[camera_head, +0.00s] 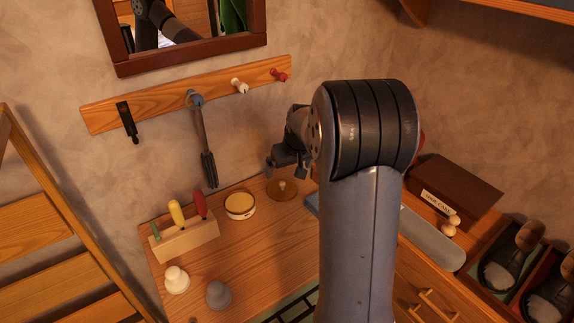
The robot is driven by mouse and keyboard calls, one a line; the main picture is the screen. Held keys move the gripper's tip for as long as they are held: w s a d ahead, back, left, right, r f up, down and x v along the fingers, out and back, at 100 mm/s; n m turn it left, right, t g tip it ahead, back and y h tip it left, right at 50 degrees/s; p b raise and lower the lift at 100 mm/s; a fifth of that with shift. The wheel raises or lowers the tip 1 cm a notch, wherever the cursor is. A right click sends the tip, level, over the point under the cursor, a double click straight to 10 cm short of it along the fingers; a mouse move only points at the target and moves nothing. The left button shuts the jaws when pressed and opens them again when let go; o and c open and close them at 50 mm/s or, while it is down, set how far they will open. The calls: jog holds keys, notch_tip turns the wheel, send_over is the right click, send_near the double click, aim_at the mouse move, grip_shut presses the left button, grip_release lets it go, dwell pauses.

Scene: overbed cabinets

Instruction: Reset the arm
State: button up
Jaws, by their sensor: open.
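My arm (360,220) rises from the bottom of the view, bends at a dark joint, and reaches behind it toward the wall. My gripper (286,172) shows partly to the left of that joint, above the back of the wooden top. Its jaws are open and seem empty. Part of the wrist is hidden behind the arm. A round brown lid with a knob (282,189) lies just below the gripper in the picture; I cannot tell the height between them.
A long-handled brush (205,145) hangs from the peg rail (180,98), left of the gripper. An open round tin (240,205), a tool block (186,238) and two small knobbed pieces stand on the wooden top (250,250). A brown box (455,190) is at right.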

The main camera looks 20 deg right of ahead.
aim_at(283, 186)
jog(key=shift+f, duration=0.1)
jog(key=p+x, duration=0.1)
jog(key=x, duration=1.1)
jog(key=shift+w+r, duration=0.15)
jog(key=shift+r, duration=1.3)
